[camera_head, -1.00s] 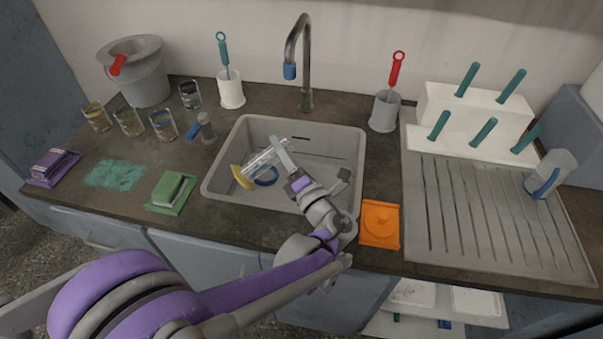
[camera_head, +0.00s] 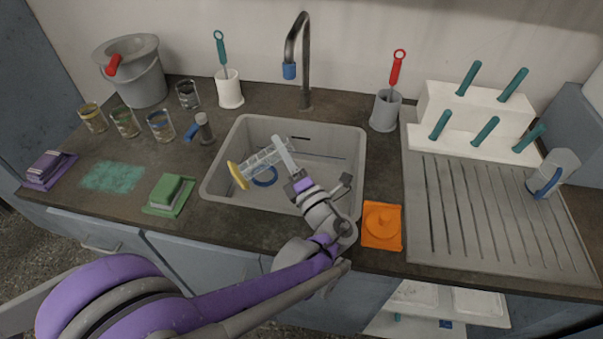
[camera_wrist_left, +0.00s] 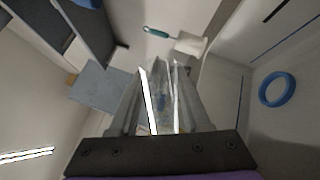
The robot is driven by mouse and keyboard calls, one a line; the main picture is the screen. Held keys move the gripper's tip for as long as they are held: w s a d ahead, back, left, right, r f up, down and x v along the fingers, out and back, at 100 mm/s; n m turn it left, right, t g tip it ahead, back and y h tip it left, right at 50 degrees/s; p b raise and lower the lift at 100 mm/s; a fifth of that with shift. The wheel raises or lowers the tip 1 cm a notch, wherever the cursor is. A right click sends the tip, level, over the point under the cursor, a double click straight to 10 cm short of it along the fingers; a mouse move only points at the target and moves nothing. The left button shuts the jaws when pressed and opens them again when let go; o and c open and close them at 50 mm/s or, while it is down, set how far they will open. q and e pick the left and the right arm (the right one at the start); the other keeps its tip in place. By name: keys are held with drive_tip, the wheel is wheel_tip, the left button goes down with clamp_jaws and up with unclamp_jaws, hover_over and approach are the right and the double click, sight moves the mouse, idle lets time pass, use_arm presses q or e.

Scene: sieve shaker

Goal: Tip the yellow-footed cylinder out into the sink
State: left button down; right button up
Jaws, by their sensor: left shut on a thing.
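The clear cylinder (camera_head: 262,159) with a yellow foot (camera_head: 238,175) lies tilted well over on its side above the sink (camera_head: 335,172). Its foot points left and toward the sink's near left corner. My left gripper (camera_head: 284,152) is shut on the cylinder from the right. In the left wrist view the clear wall (camera_wrist_left: 178,95) shows between and beside the fingers; the yellow foot is not clearly seen there. Whether liquid is inside or running out cannot be told. A blue ring (camera_head: 265,177) shows in the sink below the cylinder. My right gripper is not in view.
A faucet (camera_head: 306,75) rises behind the sink. Several glasses (camera_head: 162,125), a grey bucket (camera_head: 138,78) and sponges (camera_head: 168,190) stand to the left. An orange piece (camera_head: 382,225) and a drainboard (camera_head: 480,210) lie to the right.

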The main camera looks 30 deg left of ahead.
use_arm(q)
drive_tip(key=shift+m, duration=0.3)
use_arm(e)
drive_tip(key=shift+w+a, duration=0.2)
use_arm(q)
drive_tip(key=shift+w+a, duration=0.1)
drive_tip(key=shift+w, duration=0.05)
drive_tip(key=shift+d+f+m, duration=0.1)
drive_tip(key=shift+d+m, duration=0.15)
drive_tip(key=shift+m, duration=0.05)
drive_tip(key=shift+w+f, duration=0.15)
drive_tip(key=shift+w, duration=0.05)
drive_tip(key=shift+d+m+t+b, duration=0.1)
drive_tip(key=shift+m+t+b, duration=0.2)
drive_tip(key=shift+m, duration=0.1)
drive_tip(key=shift+w+f, duration=0.1)
drive_tip(key=shift+f, duration=0.05)
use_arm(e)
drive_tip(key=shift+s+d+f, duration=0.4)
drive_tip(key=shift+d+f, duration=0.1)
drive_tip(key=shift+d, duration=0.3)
use_arm(q)
drive_tip(key=shift+w+d+f+m, duration=0.1)
drive_tip(key=shift+m, duration=0.3)
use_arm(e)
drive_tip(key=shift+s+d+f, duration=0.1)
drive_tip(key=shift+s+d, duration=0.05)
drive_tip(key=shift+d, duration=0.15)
